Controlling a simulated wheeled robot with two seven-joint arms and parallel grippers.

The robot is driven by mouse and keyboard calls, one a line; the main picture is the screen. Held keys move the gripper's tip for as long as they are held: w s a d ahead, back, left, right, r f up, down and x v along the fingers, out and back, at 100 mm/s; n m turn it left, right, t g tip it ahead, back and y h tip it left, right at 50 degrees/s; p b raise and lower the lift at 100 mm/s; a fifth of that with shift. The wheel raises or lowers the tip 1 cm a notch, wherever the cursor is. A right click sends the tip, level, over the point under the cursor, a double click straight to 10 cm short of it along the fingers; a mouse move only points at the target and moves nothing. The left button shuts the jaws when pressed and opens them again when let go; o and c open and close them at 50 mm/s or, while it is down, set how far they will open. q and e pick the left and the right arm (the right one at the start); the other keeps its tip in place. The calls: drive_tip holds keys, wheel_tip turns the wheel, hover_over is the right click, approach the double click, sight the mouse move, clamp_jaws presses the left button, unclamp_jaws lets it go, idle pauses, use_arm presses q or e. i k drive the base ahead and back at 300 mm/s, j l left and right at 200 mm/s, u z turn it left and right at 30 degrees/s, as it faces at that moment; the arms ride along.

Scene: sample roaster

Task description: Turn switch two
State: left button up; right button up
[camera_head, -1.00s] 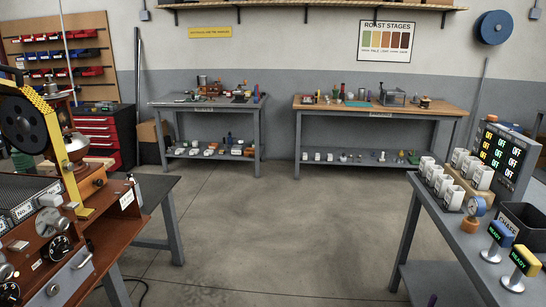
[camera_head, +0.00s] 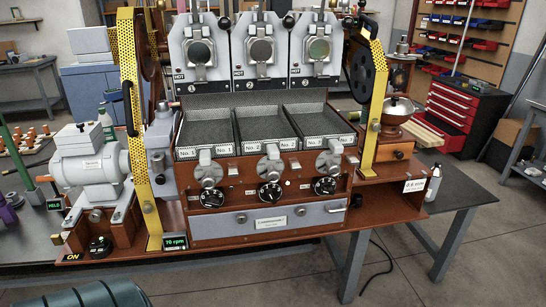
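The sample roaster's wooden base (camera_head: 390,205) stands in the middle of the head view. Its front has a row of three black dials: a left dial (camera_head: 211,197), a middle dial (camera_head: 270,194) and a right dial (camera_head: 324,186). The middle dial sits below the tray marked No. 2 (camera_head: 275,145), so it appears to be switch two. A metal fitting (camera_head: 271,165) with a round knob is just above it. The dials' exact settings are too small to read. Neither of my grippers shows.
A separate black knob (camera_head: 99,246) is at the base's left front, by an ON label (camera_head: 72,257). Yellow perforated guards (camera_head: 136,120) flank the roaster. A spray bottle (camera_head: 433,183) stands at the right end. Open floor lies right.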

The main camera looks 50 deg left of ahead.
sight(271, 193)
drive_tip(key=i+l+u, duration=0.15)
drive_tip(key=l+u, duration=0.4)
drive_tip(key=l, duration=0.3)
drive_tip(key=i+l+u, duration=0.1)
drive_tip(key=l+u, duration=0.2)
drive_tip(key=l, duration=0.15)
